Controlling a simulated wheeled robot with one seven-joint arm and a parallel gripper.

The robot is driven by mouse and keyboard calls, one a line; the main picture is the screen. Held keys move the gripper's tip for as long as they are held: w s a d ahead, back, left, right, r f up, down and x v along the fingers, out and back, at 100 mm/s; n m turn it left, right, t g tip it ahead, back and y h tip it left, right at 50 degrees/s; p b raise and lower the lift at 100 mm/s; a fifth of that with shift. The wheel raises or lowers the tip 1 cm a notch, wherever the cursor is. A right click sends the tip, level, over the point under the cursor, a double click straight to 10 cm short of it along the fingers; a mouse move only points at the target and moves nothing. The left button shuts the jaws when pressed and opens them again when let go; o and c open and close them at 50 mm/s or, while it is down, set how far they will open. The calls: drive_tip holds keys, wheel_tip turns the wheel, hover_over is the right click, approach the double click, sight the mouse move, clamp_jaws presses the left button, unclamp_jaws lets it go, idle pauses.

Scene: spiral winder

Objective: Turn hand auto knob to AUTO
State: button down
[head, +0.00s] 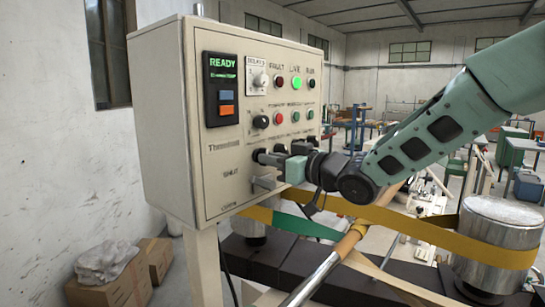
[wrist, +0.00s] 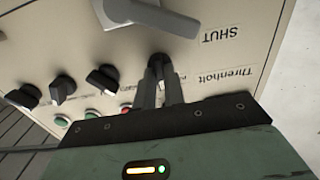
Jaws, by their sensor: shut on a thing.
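A pale control cabinet (head: 165,120) stands left of centre in the head view, with a row of dark knobs low on its front face. My gripper (head: 266,158) reaches in from the right and is at the left end of this row. In the wrist view, my gripper (wrist: 160,88) has its two fingers closed around the dark knob (wrist: 157,60) beside the "Threnholt" label. The fingers hide most of this knob, so I cannot read its pointer position. Small lettering beside it is unreadable, so I cannot confirm the HAND and AUTO marks.
More black knobs (wrist: 103,78) sit beside the held one, close to my gripper. A grey lever handle (wrist: 150,15) projects near the SHUT label. A screen (head: 221,90) reads READY and a green lamp (head: 296,83) is lit. A yellow belt (head: 400,220) runs below my arm.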

drive_tip(key=shift+m+p, duration=1.35)
drive_tip(key=shift+m, duration=2.25)
drive_tip(key=c, duration=1.5)
unclamp_jaws()
drive_tip(key=b+v, duration=0.5)
drive_tip(key=v, duration=1.2)
drive_tip(key=shift+s+d, duration=0.15)
